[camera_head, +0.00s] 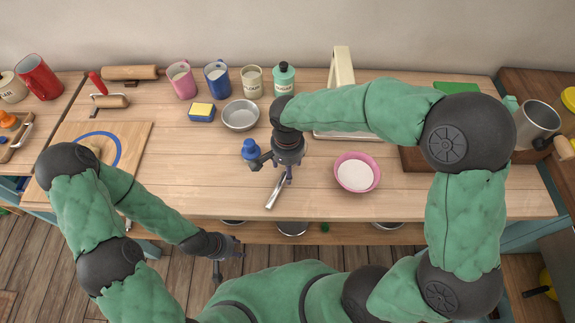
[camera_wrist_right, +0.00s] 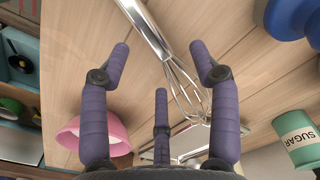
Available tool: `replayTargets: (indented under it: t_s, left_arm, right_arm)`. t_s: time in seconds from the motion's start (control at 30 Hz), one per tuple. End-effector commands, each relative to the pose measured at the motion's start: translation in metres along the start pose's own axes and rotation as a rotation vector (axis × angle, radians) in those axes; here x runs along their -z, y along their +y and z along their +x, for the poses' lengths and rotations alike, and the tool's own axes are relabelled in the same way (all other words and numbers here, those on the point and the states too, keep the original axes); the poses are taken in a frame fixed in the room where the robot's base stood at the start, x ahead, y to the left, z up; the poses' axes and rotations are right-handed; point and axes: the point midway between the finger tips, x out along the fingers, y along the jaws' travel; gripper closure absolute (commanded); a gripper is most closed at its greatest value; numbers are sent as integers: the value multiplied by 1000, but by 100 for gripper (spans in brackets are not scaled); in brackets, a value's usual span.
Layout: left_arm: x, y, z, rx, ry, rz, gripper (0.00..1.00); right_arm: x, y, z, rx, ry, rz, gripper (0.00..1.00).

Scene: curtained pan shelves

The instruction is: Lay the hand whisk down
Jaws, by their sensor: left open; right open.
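The hand whisk (camera_head: 275,195) lies on the wooden worktop near its front edge, and its metal handle shows below my right gripper (camera_head: 287,174). In the right wrist view, the whisk (camera_wrist_right: 143,22) shows its shiny handle at the top and its wire loops reaching down between the fingers. My right gripper (camera_wrist_right: 160,62) is open, its fingers spread over the whisk, and I see no finger closed on it. In the head view the gripper hides the wire end. My left gripper (camera_head: 226,254) is open and empty, in front of the worktop's front edge.
A pink bowl of white contents (camera_head: 357,173) stands right of the whisk. A blue object (camera_head: 250,149) stands close to the right gripper's left side. A metal bowl (camera_head: 240,115), sponge (camera_head: 202,112) and several canisters are behind. The worktop's front left centre is clear.

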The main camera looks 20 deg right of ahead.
Motion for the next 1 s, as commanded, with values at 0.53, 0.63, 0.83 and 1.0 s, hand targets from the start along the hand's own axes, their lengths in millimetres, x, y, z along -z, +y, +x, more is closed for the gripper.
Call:
replayTargets:
  t_s: [0.53, 0.63, 0.83, 1.0]
  left_arm:
    - [0, 0, 0, 0, 0, 0, 56]
    - [0, 0, 0, 0, 0, 0, 56]
    - [0, 0, 0, 0, 0, 0, 56]
    - [0, 0, 0, 0, 0, 0, 56]
  right_arm:
    - [1, -1, -40, 4, 3, 1, 38]
    - [1, -1, -61, 5, 4, 0, 38]
    - [0, -1, -96, 3, 2, 0, 38]
    - [0, -1, -114, 1, 1, 0, 38]
